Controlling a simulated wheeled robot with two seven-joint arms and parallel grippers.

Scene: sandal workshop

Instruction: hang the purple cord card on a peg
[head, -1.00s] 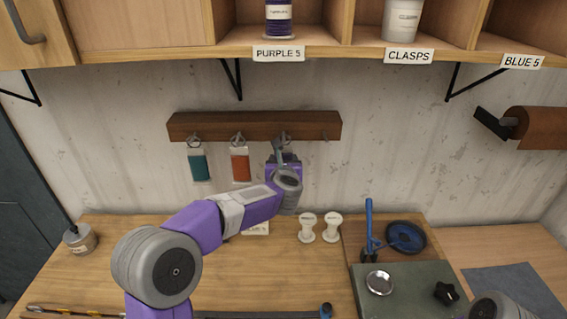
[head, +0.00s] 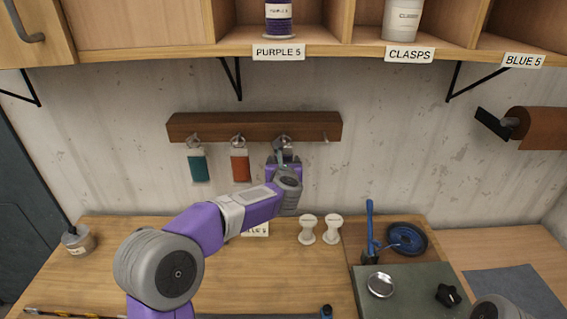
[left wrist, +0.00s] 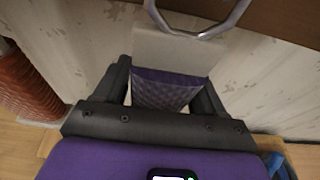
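The purple cord card (left wrist: 170,90) shows in the left wrist view, with a pale upper part and a metal ring (left wrist: 195,25) above it. The fingers of my left gripper (left wrist: 168,88) lie close against both side edges of the card and appear shut on it. In the head view my left gripper (head: 284,162) is just below the third peg of the wooden peg rail (head: 255,126). The ring overlaps that peg; I cannot tell whether the peg is through it. My gripper hides most of the card there. My right gripper is out of view.
A teal card (head: 198,168) and an orange card (head: 240,168) hang on the two left pegs. The rightmost peg (head: 325,137) is bare. Two white spools (head: 333,228) stand on the bench below. A shelf (head: 340,52) overhangs the rail.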

